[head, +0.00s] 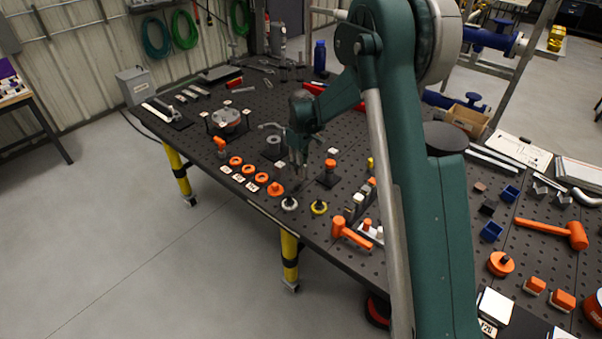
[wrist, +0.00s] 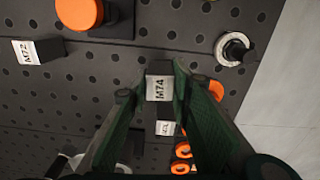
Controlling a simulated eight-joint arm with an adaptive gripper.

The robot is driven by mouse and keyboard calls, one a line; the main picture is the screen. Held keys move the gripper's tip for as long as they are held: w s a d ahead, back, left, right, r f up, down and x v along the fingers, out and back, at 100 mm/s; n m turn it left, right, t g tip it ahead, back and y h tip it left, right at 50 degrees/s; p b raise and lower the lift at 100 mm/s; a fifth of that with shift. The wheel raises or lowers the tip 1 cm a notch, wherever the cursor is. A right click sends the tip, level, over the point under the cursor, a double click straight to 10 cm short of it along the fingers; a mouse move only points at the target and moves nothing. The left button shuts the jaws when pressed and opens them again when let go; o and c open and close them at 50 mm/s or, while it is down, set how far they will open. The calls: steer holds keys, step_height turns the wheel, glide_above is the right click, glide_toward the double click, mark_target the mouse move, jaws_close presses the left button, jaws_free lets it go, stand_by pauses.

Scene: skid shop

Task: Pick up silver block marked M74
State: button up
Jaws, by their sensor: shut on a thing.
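The silver block marked M74 (wrist: 159,88) sits between my fingertips in the wrist view, with its label facing the camera. My gripper (wrist: 160,92) is shut on it, one green finger on each side. In the head view my gripper (head: 298,172) points down over the black perforated table (head: 262,203), behind the white-ringed part. The block cannot be made out there. I cannot tell whether it touches the table or is slightly above it.
A block marked M72 (wrist: 38,51) and an orange knob (wrist: 80,13) are left of my gripper. A white-ringed part (wrist: 233,49) is at right. A smaller labelled block (wrist: 165,127) and orange rings (wrist: 182,151) lie below. An orange mallet (head: 350,233) lies near the front edge.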

step_height(320, 180, up, 6)
steer(key=shift+r, duration=0.25)
stand_by(0.7)
